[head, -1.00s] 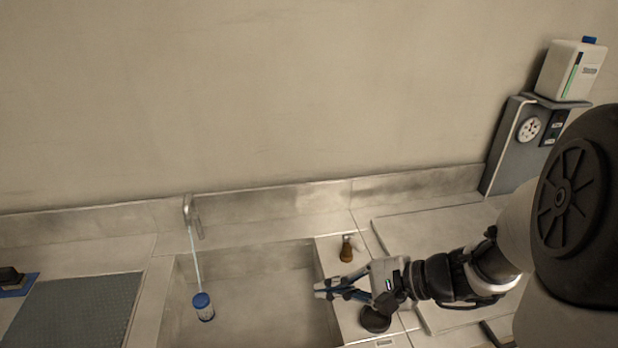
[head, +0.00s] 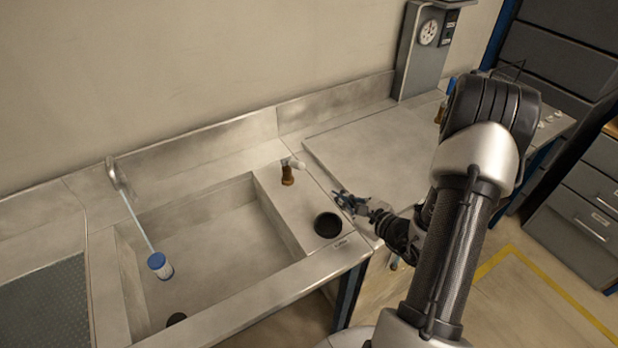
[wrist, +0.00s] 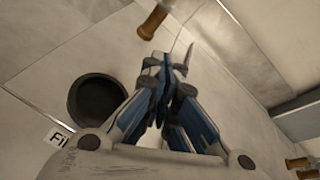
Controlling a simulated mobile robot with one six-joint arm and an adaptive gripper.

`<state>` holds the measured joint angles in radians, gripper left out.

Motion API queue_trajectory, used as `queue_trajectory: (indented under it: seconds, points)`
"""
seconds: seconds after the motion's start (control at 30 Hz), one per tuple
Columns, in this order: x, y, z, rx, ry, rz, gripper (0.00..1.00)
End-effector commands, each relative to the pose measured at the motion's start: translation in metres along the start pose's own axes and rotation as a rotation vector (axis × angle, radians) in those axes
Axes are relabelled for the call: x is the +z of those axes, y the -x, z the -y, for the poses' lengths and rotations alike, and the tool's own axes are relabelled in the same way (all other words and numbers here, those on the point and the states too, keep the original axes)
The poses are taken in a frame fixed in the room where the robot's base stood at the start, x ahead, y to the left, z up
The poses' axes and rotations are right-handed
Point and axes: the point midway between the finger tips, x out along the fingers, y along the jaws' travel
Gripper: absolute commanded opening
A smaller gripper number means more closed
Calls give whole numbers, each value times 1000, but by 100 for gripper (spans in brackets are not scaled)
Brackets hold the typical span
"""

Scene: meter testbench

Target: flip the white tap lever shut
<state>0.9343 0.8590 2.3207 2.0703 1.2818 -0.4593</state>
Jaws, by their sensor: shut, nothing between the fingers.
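The tap (head: 287,176) is a small brass valve on the ledge right of the sink. Its white lever (head: 295,163) points to the right at the top. The brass body also shows at the top of the wrist view (wrist: 152,20). My gripper (head: 339,196) is to the right of the tap and nearer the camera, apart from it. Its fingers are together and empty; in the wrist view the fingertips (wrist: 166,60) point up the picture, just below the brass. The lever's detail is unclear there.
A round black opening (head: 328,225) is in the ledge, near my gripper. A gauge stand (head: 420,55) is at the back. The flat worktop (head: 375,150) is clear.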

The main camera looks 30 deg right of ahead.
Motion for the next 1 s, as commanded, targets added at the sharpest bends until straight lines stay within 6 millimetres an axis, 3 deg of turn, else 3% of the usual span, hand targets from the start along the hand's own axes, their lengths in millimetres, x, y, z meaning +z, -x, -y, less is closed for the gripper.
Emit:
queue_trajectory:
  seconds: [0.27, 0.7, 1.0]
  points:
    - [0, -13, -1, 3, 3, 2, 0]
    - [0, -102, -3, 5, 4, 4, 0]
    - [36, -109, -1, 2, 2, 1, 0]
